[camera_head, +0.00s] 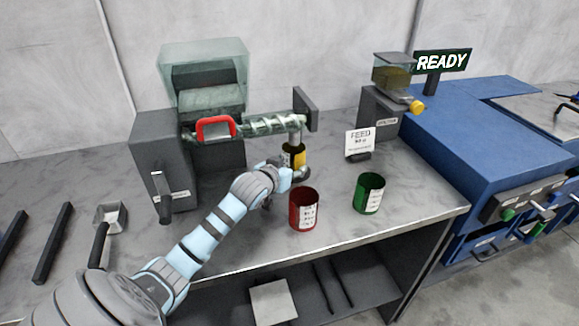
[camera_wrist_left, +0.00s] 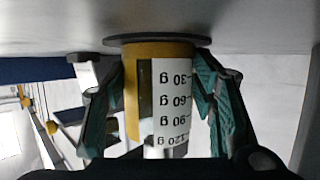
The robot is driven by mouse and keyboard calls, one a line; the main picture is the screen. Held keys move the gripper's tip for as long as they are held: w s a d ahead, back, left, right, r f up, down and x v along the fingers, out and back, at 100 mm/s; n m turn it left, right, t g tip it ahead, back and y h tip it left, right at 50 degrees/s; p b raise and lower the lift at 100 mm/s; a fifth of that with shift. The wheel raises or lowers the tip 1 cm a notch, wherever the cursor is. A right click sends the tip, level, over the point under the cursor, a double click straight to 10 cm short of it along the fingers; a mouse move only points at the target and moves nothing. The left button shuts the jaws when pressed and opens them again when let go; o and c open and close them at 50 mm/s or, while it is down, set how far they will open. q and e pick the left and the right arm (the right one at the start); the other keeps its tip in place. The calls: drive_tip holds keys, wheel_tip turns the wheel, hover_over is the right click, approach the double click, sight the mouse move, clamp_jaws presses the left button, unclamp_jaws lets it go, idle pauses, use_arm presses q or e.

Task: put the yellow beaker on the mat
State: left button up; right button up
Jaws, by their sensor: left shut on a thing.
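The yellow beaker (camera_head: 293,156) stands upright under the machine's downward spout in the head view. My left gripper (camera_head: 289,170) reaches it from the front and is shut on it. In the left wrist view, where the picture is upside down, the yellow beaker (camera_wrist_left: 133,95) sits between the two green-padded fingers of the left gripper (camera_wrist_left: 157,75), its gram scale facing the camera. A dark round disc, seemingly the mat (camera_wrist_left: 118,41), lies on the bench right at the beaker's base. I cannot tell if they touch. My right gripper is not in view.
A red beaker (camera_head: 303,212) and a green beaker (camera_head: 369,193) stand right of my left gripper. The machine (camera_head: 170,150) with a clear auger tube (camera_head: 268,124) stands behind. A FEED card (camera_head: 359,142) and a small hopper unit (camera_head: 380,113) are at right. A scoop (camera_head: 108,218) lies left.

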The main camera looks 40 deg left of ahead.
use_arm(q)
drive_tip(key=shift+s+d+f, duration=0.1)
drive_tip(key=shift+f, duration=0.45)
drive_tip(key=o, duration=1.3)
drive_tip(key=shift+f, duration=0.2)
drive_tip(key=shift+s, duration=0.1)
drive_tip(key=shift+r, duration=0.2)
drive_tip(key=p+v, duration=0.1)
drive_tip(key=v, duration=0.3)
drive_tip(key=r+p+v, duration=0.1)
drive_tip(key=v, duration=0.3)
drive_tip(key=p+v, duration=0.1)
drive_tip(key=v, duration=0.2)
drive_tip(key=shift+s+r+p, duration=0.1)
drive_tip(key=shift+r+p, duration=0.25)
drive_tip(key=shift+r, duration=0.05)
